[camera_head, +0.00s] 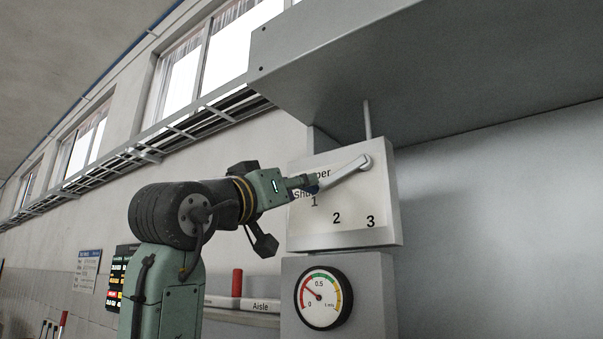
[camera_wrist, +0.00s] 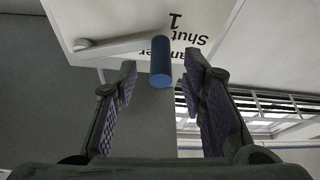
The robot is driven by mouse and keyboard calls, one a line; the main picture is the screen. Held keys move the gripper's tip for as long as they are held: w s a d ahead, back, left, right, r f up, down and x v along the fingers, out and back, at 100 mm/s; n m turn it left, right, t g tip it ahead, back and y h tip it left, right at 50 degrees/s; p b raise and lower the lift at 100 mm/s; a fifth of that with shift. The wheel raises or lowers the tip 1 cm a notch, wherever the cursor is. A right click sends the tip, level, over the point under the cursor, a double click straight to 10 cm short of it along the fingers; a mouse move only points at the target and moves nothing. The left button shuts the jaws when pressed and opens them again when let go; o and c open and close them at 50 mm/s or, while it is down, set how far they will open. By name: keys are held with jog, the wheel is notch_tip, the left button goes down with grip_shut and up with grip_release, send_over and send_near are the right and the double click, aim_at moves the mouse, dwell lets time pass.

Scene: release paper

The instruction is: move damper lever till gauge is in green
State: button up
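The damper lever (camera_head: 345,174) is a pale grey arm on a white panel (camera_head: 348,236) marked Shut, 1, 2 and 3. It slants down-left from its pivot, its free end near Shut and 1. In the wrist view, its blue grip (camera_wrist: 160,62) lies between the fingertips of my gripper (camera_wrist: 160,78), with gaps on both sides. My gripper (camera_head: 308,184) is open at the lever's free end and hides most of the grip in the head view. The round gauge (camera_head: 323,298) is below the panel; its red needle points up-left, seemingly in the red band.
A large grey duct (camera_head: 420,60) overhangs the panel, and a thin rod (camera_head: 367,120) joins them. A shelf marked Aisle (camera_head: 260,307) with a red cylinder (camera_head: 237,282) is below my arm. A cable tray (camera_head: 190,122) runs along the window wall.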

jog(key=shift+p+x, duration=0.35)
jog(key=shift+x, duration=1.1)
jog(key=shift+c, duration=0.3)
grip_shut()
